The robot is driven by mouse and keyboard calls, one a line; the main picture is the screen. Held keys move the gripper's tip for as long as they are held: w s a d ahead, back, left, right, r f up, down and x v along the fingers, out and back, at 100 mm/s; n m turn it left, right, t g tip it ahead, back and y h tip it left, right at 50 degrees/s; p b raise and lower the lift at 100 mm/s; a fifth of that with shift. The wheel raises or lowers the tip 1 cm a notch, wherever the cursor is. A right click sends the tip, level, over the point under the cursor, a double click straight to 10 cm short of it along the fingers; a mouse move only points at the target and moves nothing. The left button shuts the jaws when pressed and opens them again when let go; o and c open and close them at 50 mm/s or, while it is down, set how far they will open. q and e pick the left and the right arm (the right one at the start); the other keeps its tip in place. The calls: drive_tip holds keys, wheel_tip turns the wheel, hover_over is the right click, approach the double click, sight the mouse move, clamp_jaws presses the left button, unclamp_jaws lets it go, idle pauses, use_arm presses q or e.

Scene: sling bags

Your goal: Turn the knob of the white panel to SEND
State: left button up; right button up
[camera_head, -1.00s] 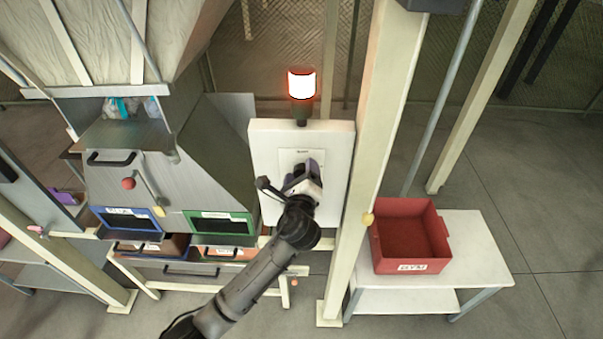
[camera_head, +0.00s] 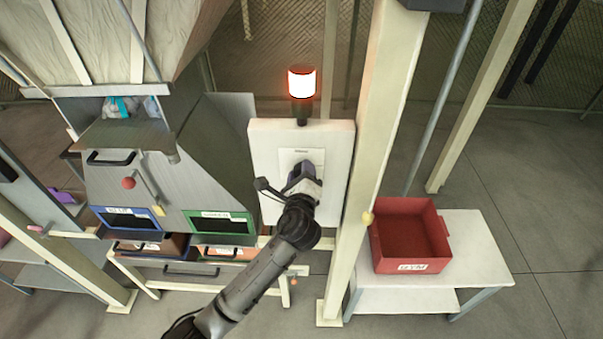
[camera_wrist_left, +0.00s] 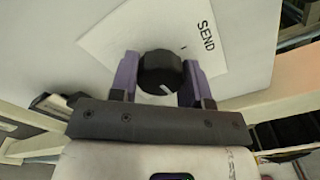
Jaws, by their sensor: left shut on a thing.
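The white panel (camera_head: 335,140) stands upright in the head view, with a lighter label plate on its front. In the left wrist view the round black knob (camera_wrist_left: 160,72) sits on that plate. The word SEND (camera_wrist_left: 205,37) is printed to the knob's upper right, with a small tick beside it. A white mark on the knob shows at its lower right, away from the tick. My left gripper (camera_wrist_left: 162,80) has its purple fingers on both sides of the knob, shut on it. In the head view my left gripper (camera_head: 303,175) hides the knob. My right gripper is not in view.
A lamp (camera_head: 302,83) glows on top of the panel. A cream post (camera_head: 375,150) stands close on the panel's right. A red bin (camera_head: 408,235) sits on a white table further right. A metal chute machine (camera_head: 150,165) stands on the left.

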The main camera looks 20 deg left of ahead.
use_arm(q)
drive_tip(key=n+b, duration=0.1)
drive_tip(key=n, duration=0.3)
drive_tip(key=n+b, duration=0.1)
drive_tip(key=n, duration=0.3)
drive_tip(key=shift+n, duration=0.3)
drive_tip(key=n+b, duration=0.1)
drive_tip(key=n, duration=0.3)
drive_tip(key=shift+b, duration=0.35)
drive_tip(key=shift+n+b, duration=0.55)
drive_tip(key=shift+n, duration=1.65)
drive_tip(key=shift+r, duration=0.1)
drive_tip(key=o, duration=0.9)
drive_tip(key=shift+o, duration=0.2)
